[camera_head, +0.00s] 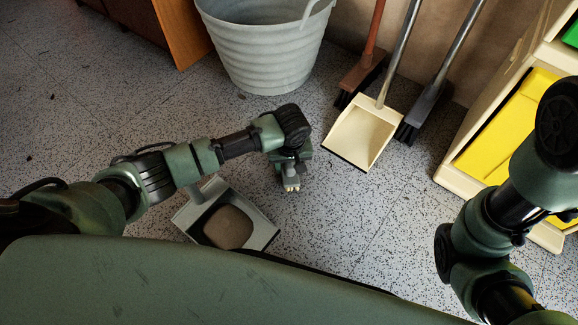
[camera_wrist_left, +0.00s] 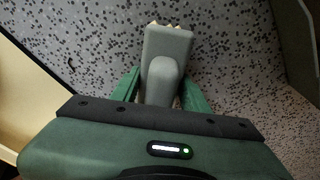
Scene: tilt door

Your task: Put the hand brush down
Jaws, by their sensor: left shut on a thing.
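My left gripper (camera_head: 291,172) is low over the speckled floor in the middle of the head view. It is shut on the hand brush, a small grey brush with pale bristles (camera_head: 291,186). In the left wrist view the brush (camera_wrist_left: 168,48) lies between the green fingers (camera_wrist_left: 160,92), its bristle tips at the far end. I cannot tell whether the brush touches the floor. My right arm (camera_head: 490,235) comes in from the right, and its gripper is out of view.
A grey dustpan (camera_head: 263,236) holding a brown object (camera_head: 228,228) lies left of the gripper. A grey bucket (camera_head: 265,60), a cream long-handled dustpan (camera_head: 363,132) and brooms (camera_head: 425,110) stand at the back. A cream cabinet with yellow drawers (camera_head: 508,130) is at right. Floor between is clear.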

